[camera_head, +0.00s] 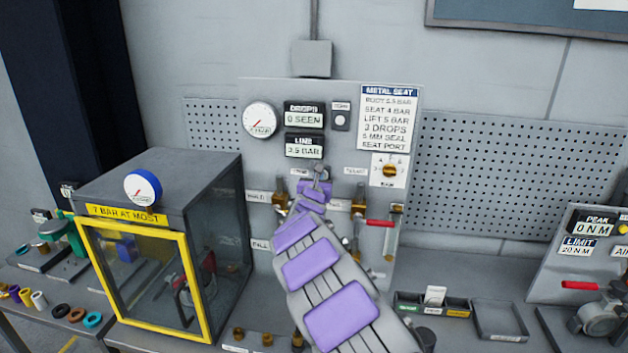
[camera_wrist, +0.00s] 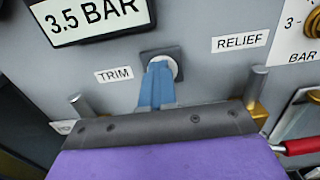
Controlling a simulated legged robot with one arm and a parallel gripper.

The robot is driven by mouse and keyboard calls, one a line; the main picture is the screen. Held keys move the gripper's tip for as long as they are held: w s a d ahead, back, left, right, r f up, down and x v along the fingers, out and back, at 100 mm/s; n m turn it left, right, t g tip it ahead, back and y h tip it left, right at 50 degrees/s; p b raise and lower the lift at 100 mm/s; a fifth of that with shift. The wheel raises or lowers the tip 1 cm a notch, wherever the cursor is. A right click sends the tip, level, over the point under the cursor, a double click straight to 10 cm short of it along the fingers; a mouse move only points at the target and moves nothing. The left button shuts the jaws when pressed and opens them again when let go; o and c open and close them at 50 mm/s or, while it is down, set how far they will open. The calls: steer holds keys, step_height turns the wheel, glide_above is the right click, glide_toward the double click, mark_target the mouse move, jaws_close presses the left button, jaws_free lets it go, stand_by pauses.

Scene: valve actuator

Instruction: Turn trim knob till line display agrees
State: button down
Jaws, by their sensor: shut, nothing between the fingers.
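The trim knob (camera_wrist: 176,66) is a pale round knob on a dark square plate, right of the TRIM label. In the wrist view, my gripper (camera_wrist: 158,70) is shut, its blue fingers over the knob's front and hiding part of it. I cannot tell whether they touch it. The line display (camera_wrist: 95,14) reads 3.5 BAR above the knob; it also shows in the head view (camera_head: 304,147). In the head view my gripper (camera_head: 318,174) is in front of the panel, below the line display, and mostly hides the knob.
A card (camera_head: 388,117) headed METAL SEAT lists bar values. A drops display (camera_head: 304,117) reads 0 SEEN beside a round gauge (camera_head: 260,120). Brass fittings and a red-handled valve (camera_head: 380,223) flank my gripper. A yellow-framed box (camera_head: 150,270) stands left; trays (camera_head: 500,320) lie right.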

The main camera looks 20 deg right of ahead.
steer(key=c, duration=1.9)
jaws_free()
steer(key=shift+s+d+r, duration=0.1)
steer(key=shift+d+r, duration=0.1)
steer(key=shift+d, duration=0.1)
